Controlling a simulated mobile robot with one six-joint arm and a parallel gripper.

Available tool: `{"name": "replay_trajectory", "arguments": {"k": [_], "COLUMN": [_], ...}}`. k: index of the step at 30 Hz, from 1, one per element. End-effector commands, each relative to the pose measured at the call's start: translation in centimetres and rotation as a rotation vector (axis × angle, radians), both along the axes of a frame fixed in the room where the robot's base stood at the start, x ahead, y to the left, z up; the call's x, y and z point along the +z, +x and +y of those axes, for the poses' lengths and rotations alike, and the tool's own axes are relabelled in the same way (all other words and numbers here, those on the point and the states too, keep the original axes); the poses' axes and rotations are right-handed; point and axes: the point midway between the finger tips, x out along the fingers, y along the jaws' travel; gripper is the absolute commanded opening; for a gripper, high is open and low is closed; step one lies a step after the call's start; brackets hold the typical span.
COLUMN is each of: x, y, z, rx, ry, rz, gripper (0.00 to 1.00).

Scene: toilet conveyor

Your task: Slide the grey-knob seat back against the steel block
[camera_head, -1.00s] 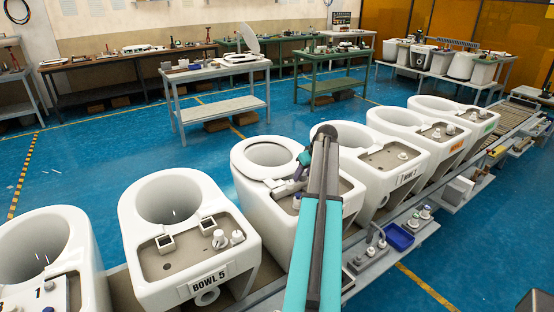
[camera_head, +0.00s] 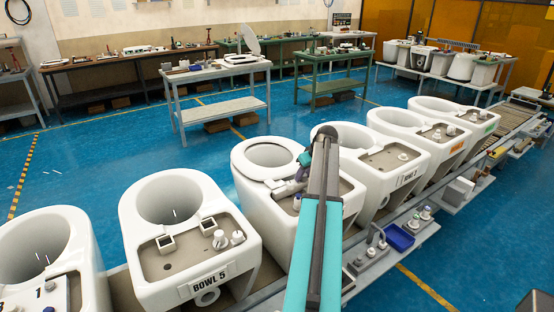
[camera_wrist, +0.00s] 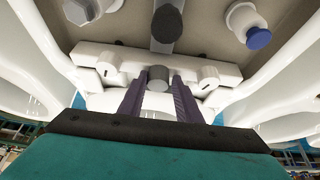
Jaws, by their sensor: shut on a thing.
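The seat (camera_head: 240,165) is a white ring on the third bowl from the left, beside Bowl 5. In the wrist view its white cross bar (camera_wrist: 108,56) spans the rear of the bowl. The grey knob (camera_wrist: 158,73) stands at the middle of that bar, between two white lugs. My gripper (camera_wrist: 158,90) is shut on the knob, one dark finger on each side. A dark grey, round-ended piece (camera_wrist: 167,25) lies beyond the bar on the deck, with a visible gap; I cannot tell if it is the steel block. My arm hides much of this deck in the head view.
A white fitting (camera_wrist: 80,10) and a blue-tipped one (camera_wrist: 258,38) stand on the deck beyond the bar. Bowl 5 (camera_head: 235,255) is close on the left and another white bowl (camera_head: 330,135) on the right. A blue bin (camera_head: 398,238) sits on the side shelf.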

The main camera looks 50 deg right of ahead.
Motion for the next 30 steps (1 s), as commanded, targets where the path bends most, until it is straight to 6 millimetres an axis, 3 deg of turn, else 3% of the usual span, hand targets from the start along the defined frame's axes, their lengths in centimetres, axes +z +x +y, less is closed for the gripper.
{"name": "replay_trajectory", "arguments": {"k": [1, 30], "x": [-1.1, -1.1], "y": [-0.6, -1.8], "z": [0.0, 0.4], "rx": [0.0, 0.0], "ry": [0.006, 0.008], "rz": [0.018, 0.019], "gripper": [0.13, 0.12]}}
